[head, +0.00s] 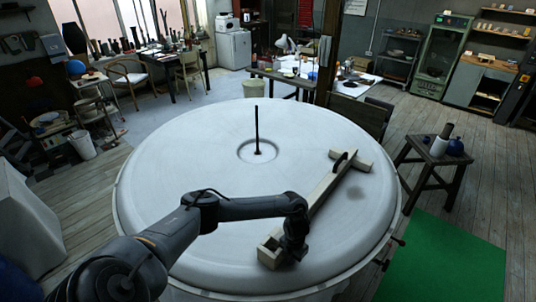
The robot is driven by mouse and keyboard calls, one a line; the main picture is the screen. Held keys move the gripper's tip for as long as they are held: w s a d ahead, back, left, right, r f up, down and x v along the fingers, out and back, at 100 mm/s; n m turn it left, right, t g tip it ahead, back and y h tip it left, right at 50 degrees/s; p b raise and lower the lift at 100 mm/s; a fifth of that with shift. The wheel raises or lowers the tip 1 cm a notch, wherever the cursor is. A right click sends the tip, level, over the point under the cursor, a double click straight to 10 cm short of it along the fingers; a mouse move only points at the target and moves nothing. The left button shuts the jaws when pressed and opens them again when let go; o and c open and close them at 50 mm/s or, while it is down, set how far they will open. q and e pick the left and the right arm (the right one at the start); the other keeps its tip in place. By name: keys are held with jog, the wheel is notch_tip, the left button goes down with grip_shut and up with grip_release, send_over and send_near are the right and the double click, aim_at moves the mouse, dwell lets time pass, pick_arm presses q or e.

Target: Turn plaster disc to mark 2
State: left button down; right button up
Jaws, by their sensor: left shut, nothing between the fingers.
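The large white plaster disc (205,150) fills the middle of the head view, with a thin dark rod (257,130) upright in its central recess. A pale wooden T-shaped tool (326,188) with a dark curved handle lies across the disc's right side. My left gripper (292,254) points down at the tool's near end, and its fingers are shut with nothing between them. I cannot tell whether it touches the tool or the disc. My right gripper is not in view. I cannot make out any numbered mark.
A green mat (445,262) lies on the floor at the right. A dark stool (433,163) with a blue pot stands beyond it. Short dark pegs (398,241) stick out from the disc's right edge. The disc's left half is bare beyond my arm.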

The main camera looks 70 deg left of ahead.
pick_arm(q)
jog(key=shift+w+r+p, duration=0.15)
jog(key=shift+r+p, duration=1.45)
jog(key=shift+r, duration=0.7)
jog(key=shift+r+p, duration=0.75)
jog(key=shift+r, duration=0.2)
